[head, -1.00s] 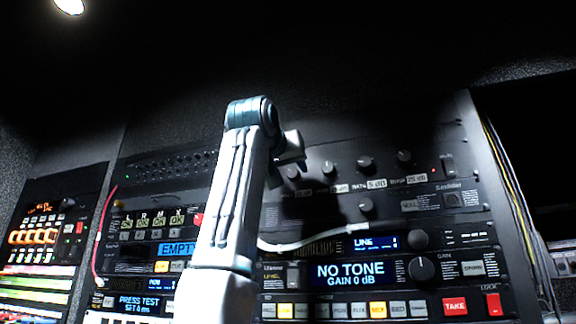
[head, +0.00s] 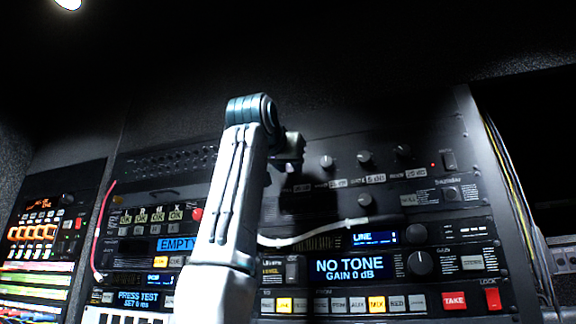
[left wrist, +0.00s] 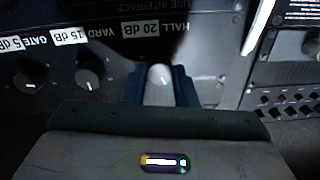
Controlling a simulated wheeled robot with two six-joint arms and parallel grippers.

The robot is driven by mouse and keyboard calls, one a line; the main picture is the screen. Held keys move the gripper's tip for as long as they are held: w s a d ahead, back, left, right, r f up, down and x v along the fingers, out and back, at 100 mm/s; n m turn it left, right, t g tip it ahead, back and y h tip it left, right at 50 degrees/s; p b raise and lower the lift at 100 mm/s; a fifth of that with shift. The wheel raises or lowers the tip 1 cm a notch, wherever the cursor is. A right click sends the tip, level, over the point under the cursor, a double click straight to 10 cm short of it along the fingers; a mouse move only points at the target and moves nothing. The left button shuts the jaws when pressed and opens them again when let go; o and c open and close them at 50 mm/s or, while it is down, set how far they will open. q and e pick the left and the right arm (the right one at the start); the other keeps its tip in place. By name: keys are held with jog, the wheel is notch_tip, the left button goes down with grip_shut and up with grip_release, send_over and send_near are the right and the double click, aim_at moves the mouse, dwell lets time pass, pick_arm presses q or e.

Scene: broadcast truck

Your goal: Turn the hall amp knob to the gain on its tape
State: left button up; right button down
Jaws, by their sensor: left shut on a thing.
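The hall amp knob (left wrist: 160,76) is a small pale-tipped knob in the left wrist view, which shows the panel upside down. Its tape (left wrist: 155,29) reads HALL 20 dB. My left gripper (left wrist: 160,88) is shut on this knob, with one dark finger on each side. A light pointer mark shows on the knob, but its exact setting is hard to read. In the head view my left arm and wrist hide the hall knob. The large display (head: 350,268) reads NO TONE, GAIN 0 dB. My right gripper is not in view.
The yard knob (left wrist: 88,81), taped 15 dB, and the gate knob (left wrist: 31,76), taped 5 dB, stand beside the hall knob. A white cable (head: 310,237) crosses the rack below. A larger gain knob (head: 420,262) sits right of the display.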

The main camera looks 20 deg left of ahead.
pick_arm(q)
jog(key=m, duration=0.6)
jog(key=shift+a+m, duration=0.1)
jog(key=shift+m, duration=0.2)
jog(key=m, duration=0.6)
jog(key=shift+h, duration=0.3)
jog(key=shift+m, duration=0.4)
jog(key=o, duration=0.9)
jog(key=shift+o, duration=0.5)
jog(key=shift+s+b, duration=0.15)
jog(key=shift+b, duration=0.15)
